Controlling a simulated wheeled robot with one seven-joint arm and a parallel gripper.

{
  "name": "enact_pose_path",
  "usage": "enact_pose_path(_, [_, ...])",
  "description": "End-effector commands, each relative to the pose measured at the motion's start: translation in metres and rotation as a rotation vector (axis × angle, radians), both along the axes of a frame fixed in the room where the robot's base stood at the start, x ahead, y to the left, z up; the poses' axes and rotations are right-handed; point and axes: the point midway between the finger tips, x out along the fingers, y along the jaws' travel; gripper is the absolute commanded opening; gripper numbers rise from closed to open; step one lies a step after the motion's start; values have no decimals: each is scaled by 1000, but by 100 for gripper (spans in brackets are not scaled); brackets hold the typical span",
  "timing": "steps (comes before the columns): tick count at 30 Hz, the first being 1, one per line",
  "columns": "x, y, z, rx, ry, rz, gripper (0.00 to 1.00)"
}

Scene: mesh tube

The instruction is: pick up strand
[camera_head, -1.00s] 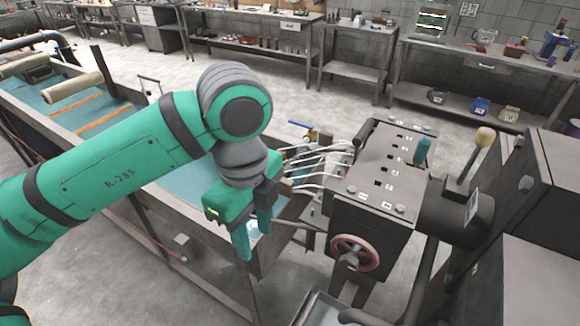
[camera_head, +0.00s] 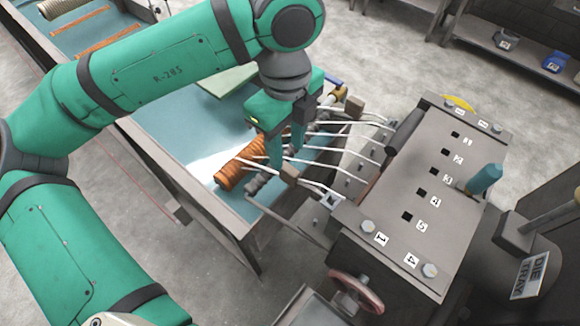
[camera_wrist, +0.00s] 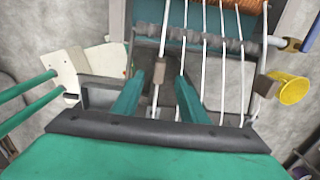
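Several white strands (camera_head: 325,161) run side by side from the die head (camera_head: 425,190), across a grey rod, to an orange ribbed roller (camera_head: 232,174) at the trough's end. They also show in the wrist view (camera_wrist: 204,60). My gripper (camera_head: 286,160) is over the strands near the trough's end, fingers pointing down. In the wrist view my gripper (camera_wrist: 160,82) is open, and the leftmost strand (camera_wrist: 165,32) passes between its fingers. That strand carries a small brown block (camera_wrist: 158,70). A second strand runs close by the right finger. I cannot tell whether either touches.
The water trough (camera_head: 165,110) lies under and left of my arm. A pink handwheel (camera_head: 357,293) projects from the die head's front. A yellow bucket (camera_wrist: 292,89) is on the floor at right in the wrist view.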

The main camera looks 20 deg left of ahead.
Motion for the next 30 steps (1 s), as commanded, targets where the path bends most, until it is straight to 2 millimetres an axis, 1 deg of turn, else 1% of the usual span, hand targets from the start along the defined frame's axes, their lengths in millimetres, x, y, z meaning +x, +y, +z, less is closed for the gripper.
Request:
enact_pose_path(1, [-1,0,-8,0,2,0,39])
enact_pose_path(3, [0,0,-17,0,1,0,39])
enact_pose_path(11, [0,0,-34,1,1,0,39])
enact_pose_path(18, [-1,-1,-67,0,1,0,39])
enact_pose_path(21, [-1,-1,-76,0,1,0,39])
enact_pose_path(24, [0,-1,-80,0,-1,0,39])
enact_pose_path(30, [0,-1,-80,0,-1,0,39])
